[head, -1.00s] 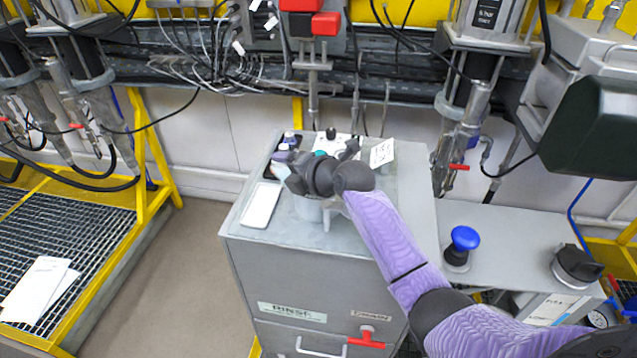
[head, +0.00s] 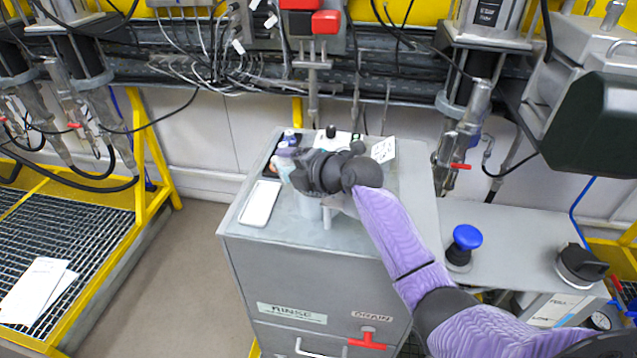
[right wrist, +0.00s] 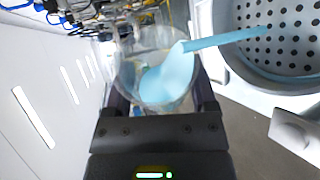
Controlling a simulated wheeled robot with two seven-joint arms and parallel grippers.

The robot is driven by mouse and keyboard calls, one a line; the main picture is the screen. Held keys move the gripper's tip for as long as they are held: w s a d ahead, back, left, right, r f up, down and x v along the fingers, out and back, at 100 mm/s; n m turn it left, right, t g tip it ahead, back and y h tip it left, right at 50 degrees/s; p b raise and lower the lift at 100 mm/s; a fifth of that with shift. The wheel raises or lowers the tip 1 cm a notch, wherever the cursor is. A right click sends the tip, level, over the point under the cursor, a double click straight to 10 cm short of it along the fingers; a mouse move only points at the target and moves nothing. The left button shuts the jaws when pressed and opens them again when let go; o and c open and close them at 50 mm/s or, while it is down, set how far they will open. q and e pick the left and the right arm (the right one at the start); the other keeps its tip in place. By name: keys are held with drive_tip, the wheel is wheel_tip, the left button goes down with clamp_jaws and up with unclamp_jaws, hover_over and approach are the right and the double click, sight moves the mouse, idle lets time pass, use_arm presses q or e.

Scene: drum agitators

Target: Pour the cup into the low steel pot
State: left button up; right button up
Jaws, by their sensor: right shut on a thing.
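My right gripper (right wrist: 163,108) is shut on a clear cup (right wrist: 135,62), which is tilted in the right wrist view. Light blue liquid (right wrist: 168,78) lies inside the cup, and a stream of it runs out over the rim to the right. The stream reaches over the low steel pot (right wrist: 232,68), whose inside shows a surface with many dark holes. In the head view my right gripper (head: 305,172) is above the grey cabinet top and largely hides the pot (head: 308,207). My left gripper is in neither current view.
The cabinet top (head: 268,232) also holds a white flat tray (head: 260,203), small bottles (head: 286,150) and a white card (head: 383,150). A blue knob (head: 466,238) stands to the right. Yellow railing (head: 150,150) and grating are at left.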

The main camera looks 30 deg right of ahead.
drive_tip(key=shift+d+f+b, duration=0.1)
drive_tip(key=shift+d+b, duration=0.05)
drive_tip(key=shift+b, duration=0.15)
drive_tip(key=shift+d+f+b, duration=0.1)
drive_tip(key=shift+d+b, duration=0.05)
drive_tip(key=shift+b, duration=0.2)
drive_tip(key=shift+d+f+m+y+b, duration=0.1)
drive_tip(key=shift+m+y+b, duration=0.2)
drive_tip(key=shift+b, duration=0.05)
drive_tip(key=shift+d+b, duration=0.1)
drive_tip(key=shift+b, duration=0.3)
drive_tip(key=shift+r+m+y, duration=0.2)
drive_tip(key=shift+m+y, duration=0.1)
drive_tip(key=shift+b, duration=0.35)
